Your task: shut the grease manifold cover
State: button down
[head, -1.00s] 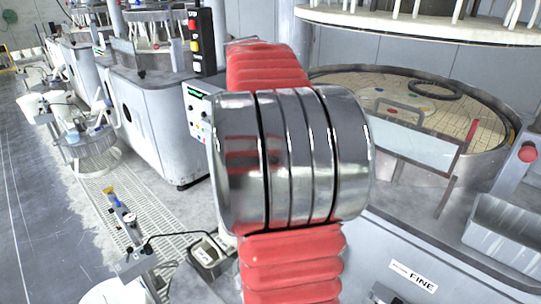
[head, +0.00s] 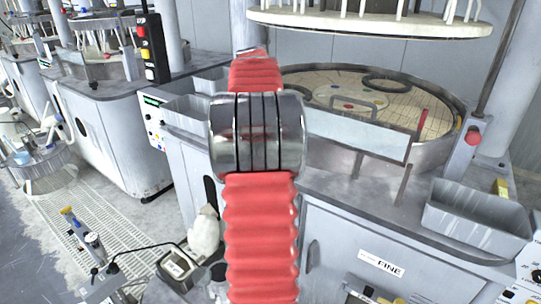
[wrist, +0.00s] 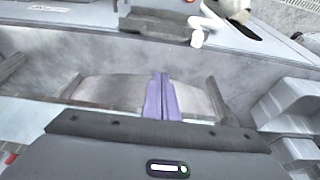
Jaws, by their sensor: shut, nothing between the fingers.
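My gripper (wrist: 162,97) shows in the wrist view as two purple fingers pressed together, with nothing between them. They lie in front of a grey metal surface, and I cannot tell whether they touch it. In the head view my gripper is hidden behind my red-sleeved arm. I cannot identify the grease manifold cover for sure in either view. A dark fitting with a yellow part (head: 372,292) on the cabinet front is cut off by the lower edge of the head view.
A grey cabinet labelled FINE (head: 380,263) carries a round platen (head: 350,95) and a grey bin (head: 478,216). A white bag-like thing (head: 204,234) and an open dark box (head: 177,267) are left of my arm. Grated floor (head: 120,215) lies further left.

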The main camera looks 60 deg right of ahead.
jog(key=x, duration=1)
jog(key=shift+f, duration=0.1)
jog(key=shift+w+a+f, duration=0.15)
jog(key=shift+a+f, duration=0.3)
jog(key=shift+a, duration=0.4)
jog(key=shift+w+a+f, duration=0.15)
jog(key=shift+a+f, duration=0.3)
jog(key=shift+a, duration=0.4)
